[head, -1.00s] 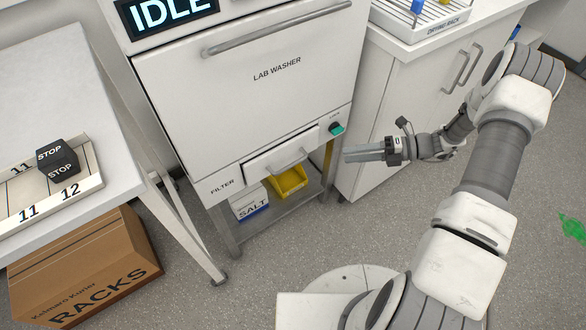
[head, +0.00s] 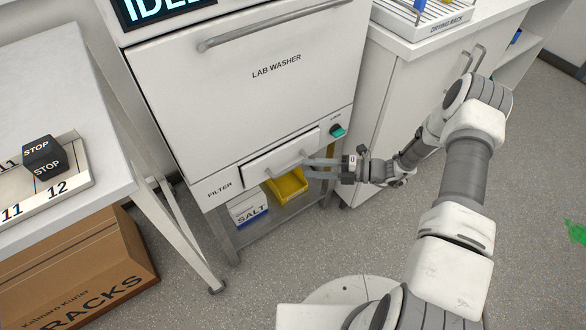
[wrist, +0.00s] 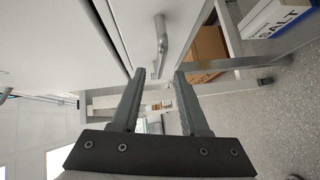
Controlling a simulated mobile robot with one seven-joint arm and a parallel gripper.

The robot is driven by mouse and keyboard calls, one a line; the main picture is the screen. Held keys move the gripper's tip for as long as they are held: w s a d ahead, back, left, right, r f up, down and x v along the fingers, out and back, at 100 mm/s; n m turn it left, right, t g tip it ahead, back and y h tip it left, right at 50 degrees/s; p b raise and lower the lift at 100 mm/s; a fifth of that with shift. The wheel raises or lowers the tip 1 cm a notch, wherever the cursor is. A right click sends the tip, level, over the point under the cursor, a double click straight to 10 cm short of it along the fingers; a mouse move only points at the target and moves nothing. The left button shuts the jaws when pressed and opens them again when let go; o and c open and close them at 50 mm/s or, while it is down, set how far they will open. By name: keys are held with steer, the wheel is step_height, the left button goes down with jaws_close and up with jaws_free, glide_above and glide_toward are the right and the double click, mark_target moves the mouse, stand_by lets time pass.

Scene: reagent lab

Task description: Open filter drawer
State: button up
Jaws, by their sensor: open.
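The filter drawer (head: 256,168) is a white front low on the lab washer (head: 250,85), beside the word FILTER. It looks a little proud of the washer's face; I cannot tell how far. Its grey bar handle (head: 290,163) shows in the head view, and in the wrist view the handle (wrist: 161,42) lies just beyond the fingertips. My gripper (head: 308,168) is open and empty, just right of the handle, with its fingers pointing left toward it. In the wrist view the handle's near end lines up with the gap between my fingertips (wrist: 160,72). Contact is not clear.
A yellow bin (head: 288,186) and a salt box (head: 248,208) sit on the shelf below the drawer. A green-lit switch (head: 337,131) is above right. A table leg (head: 180,225) stands left, a cabinet (head: 400,115) right. The floor in front is clear.

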mark_target(295, 167)
steer(key=a, duration=0.3)
steer(key=a+b, duration=0.1)
steer(key=a, duration=0.1)
steer(key=shift+w+a+f, duration=0.3)
steer(key=shift+w+f, duration=0.1)
jaws_close()
stand_by(1.0)
